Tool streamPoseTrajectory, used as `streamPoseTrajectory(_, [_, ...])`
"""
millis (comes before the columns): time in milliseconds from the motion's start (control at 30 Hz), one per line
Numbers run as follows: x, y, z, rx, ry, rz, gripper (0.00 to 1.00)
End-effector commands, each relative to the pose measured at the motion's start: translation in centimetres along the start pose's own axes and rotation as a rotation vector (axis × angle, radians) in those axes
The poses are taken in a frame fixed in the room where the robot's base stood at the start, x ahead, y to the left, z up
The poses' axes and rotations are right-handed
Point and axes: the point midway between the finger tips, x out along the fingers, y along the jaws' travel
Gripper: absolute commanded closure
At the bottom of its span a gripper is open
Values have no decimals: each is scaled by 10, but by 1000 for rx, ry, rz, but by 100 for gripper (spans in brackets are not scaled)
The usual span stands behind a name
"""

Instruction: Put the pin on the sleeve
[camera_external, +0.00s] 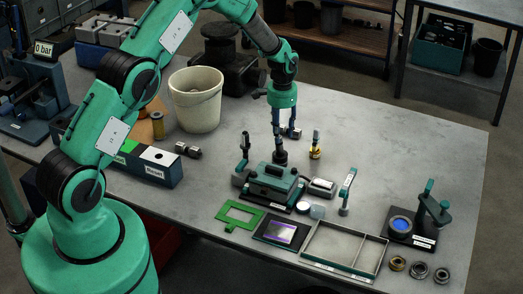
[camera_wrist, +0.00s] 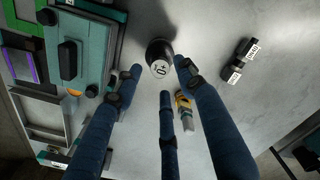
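My gripper (camera_external: 283,132) points down over the table behind the teal fixture (camera_external: 272,183), its fingers spread. In the wrist view my gripper (camera_wrist: 160,75) is open, with a dark round-topped piece (camera_wrist: 160,60) labelled "+0" between or below its fingertips, a gap on each side. This piece also shows in the external view (camera_external: 281,157). A brass-coloured piece with a dark top (camera_external: 315,146) stands to its right; in the wrist view it is partly behind a finger (camera_wrist: 183,102). I cannot tell for certain which piece is the pin and which the sleeve.
A dark and silver labelled double cylinder (camera_external: 188,150) lies at the left. A white bucket (camera_external: 196,100) stands behind it. In front are a green frame (camera_external: 240,215), a divided tray (camera_external: 345,247) and a black stand (camera_external: 412,240). The table's right rear is clear.

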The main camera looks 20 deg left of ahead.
Motion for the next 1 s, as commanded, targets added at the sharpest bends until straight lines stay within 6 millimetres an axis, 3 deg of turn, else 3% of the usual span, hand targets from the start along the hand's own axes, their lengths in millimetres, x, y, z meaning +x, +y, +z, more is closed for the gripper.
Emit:
streamPoseTrajectory(200, [-34,0,0,0,1,0,60])
streamPoseTrajectory(433, [-60,0,0,0,0,0,60])
streamPoseTrajectory(1000, [-68,0,0,0,-1,1,60])
